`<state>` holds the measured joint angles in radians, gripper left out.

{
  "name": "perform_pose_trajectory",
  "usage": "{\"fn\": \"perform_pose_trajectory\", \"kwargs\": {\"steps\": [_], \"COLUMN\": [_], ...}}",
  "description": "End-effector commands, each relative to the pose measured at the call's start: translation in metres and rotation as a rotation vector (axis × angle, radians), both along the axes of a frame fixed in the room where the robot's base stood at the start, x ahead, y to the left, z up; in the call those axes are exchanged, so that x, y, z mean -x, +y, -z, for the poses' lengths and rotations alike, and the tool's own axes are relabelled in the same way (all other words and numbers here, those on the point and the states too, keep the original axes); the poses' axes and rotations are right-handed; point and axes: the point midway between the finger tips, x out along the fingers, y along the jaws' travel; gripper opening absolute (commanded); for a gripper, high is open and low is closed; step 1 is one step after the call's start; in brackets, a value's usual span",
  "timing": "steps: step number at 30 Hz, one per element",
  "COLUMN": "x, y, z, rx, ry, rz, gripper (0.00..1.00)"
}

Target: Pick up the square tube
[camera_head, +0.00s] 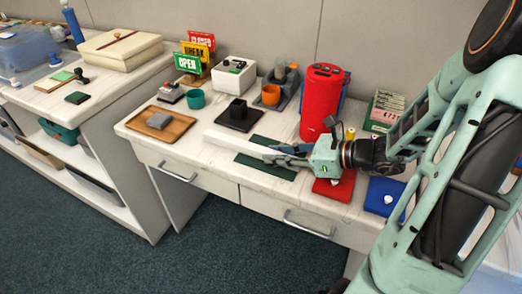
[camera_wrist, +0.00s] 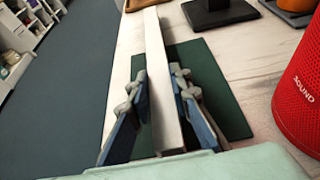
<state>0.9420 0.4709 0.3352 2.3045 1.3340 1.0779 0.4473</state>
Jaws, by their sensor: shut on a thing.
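The square tube (camera_head: 238,141) is a long, straight white bar over the dark green mat (camera_head: 265,169) on the white desk. In the wrist view the tube (camera_wrist: 158,60) runs away from me between the two fingers, with the green mat (camera_wrist: 215,90) below it. My gripper (camera_head: 283,155) comes in from the right in the head view and is shut on the tube near its near end. The fingers (camera_wrist: 159,82) lie on both sides of it in the wrist view. I cannot tell whether the tube touches the mat.
A red speaker (camera_head: 322,100) stands close behind my gripper. A red pad (camera_head: 335,188) and a blue pad (camera_head: 383,197) lie near the desk's front edge.

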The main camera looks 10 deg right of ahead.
Motion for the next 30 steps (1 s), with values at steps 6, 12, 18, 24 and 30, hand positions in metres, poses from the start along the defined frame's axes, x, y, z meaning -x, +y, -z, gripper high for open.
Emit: {"fn": "perform_pose_trajectory", "kwargs": {"steps": [6, 12, 18, 24, 30], "x": [0.0, 0.005, 0.038, 0.085, 0.121], "y": [0.0, -0.001, -0.004, -0.009, -0.011], "z": [-0.012, -0.042, -0.082, -0.11, -0.125], "rx": [0.002, 0.004, 0.005, 0.002, 0.0], "ry": [-0.002, -0.002, -0.001, 0.001, 0.0], "rz": [-0.001, 0.001, 0.004, 0.006, 0.004], "gripper": [0.0, 0.0, 0.0, 0.0, 0.0]}}
